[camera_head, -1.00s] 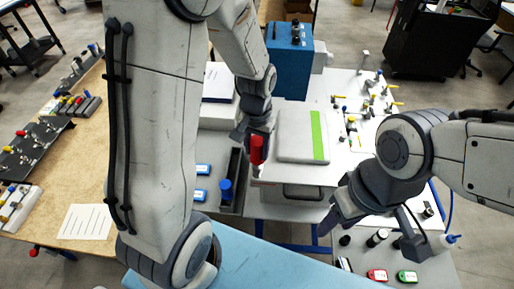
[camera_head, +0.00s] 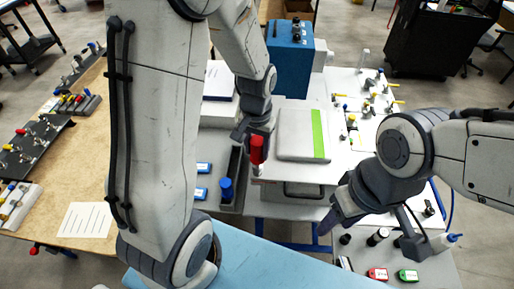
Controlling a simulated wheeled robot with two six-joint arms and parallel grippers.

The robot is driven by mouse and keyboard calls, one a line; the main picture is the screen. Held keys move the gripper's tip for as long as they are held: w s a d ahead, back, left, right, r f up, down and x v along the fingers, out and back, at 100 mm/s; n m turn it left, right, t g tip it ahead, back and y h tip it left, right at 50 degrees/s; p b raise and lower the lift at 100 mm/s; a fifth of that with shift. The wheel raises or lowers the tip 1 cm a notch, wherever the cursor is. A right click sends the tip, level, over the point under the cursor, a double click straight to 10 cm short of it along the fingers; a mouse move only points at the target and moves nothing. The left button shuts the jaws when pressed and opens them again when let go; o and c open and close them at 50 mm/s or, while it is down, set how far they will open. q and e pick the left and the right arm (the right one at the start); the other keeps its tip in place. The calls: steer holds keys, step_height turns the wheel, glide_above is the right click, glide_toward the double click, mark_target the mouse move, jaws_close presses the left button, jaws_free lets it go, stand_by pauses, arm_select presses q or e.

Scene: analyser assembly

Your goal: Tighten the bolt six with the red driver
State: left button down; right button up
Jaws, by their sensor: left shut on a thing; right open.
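A red driver (camera_head: 257,150) hangs upright from my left gripper (camera_head: 256,132), which is shut on it. The driver is beside the left edge of a grey-white panel with a green stripe (camera_head: 295,135) on the analyser. The driver's tip and the bolts are too small or hidden to make out, so I cannot tell whether it touches bolt six. My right gripper (camera_head: 333,216) is at the lower right of the analyser, apart from it, and is open; its fingers are mostly hidden behind its wrist.
A blue driver (camera_head: 226,189) stands in a dark tray left of the analyser. A blue box (camera_head: 290,58) stands behind. A white board with several valves (camera_head: 366,115) lies to the right. A wooden bench (camera_head: 85,185) is at left. Red and green cases (camera_head: 377,274) lie at lower right.

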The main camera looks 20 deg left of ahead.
arm_select(q)
steer(key=shift+f+b, duration=0.6)
steer(key=shift+f, duration=0.25)
steer(key=c, duration=1.2)
jaws_free()
steer(key=shift+c, duration=0.2)
jaws_close()
